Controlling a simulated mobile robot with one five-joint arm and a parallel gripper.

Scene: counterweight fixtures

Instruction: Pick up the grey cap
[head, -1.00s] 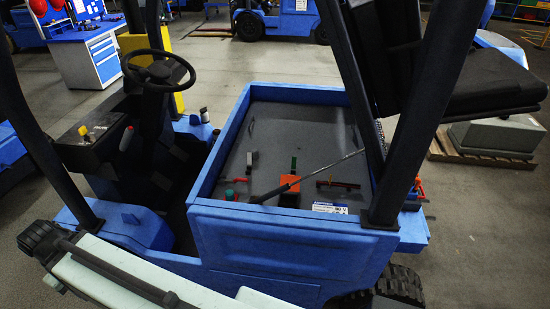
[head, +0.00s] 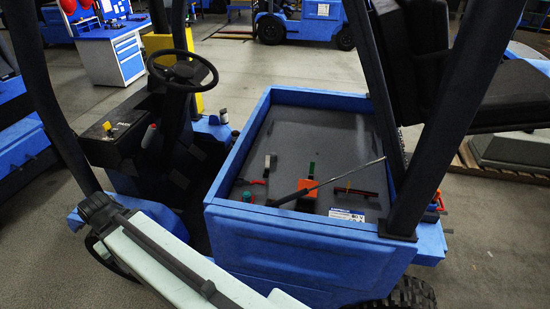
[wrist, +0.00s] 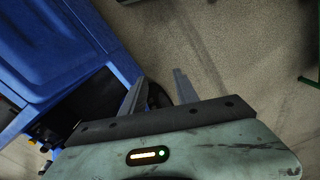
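Two small greyish things could be the grey cap, and I cannot tell which. One is a small upright grey piece (head: 267,161) at the left of the truck's dark bay in the head view. The other is a pale-topped dark knob (head: 224,114) on the blue ledge by the steering wheel. My gripper (wrist: 159,77) shows in the wrist view with its two grey fingers apart and nothing between them. It points at bare floor beside blue bodywork. Neither greyish thing is clear in the wrist view, and my gripper is out of the head view.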

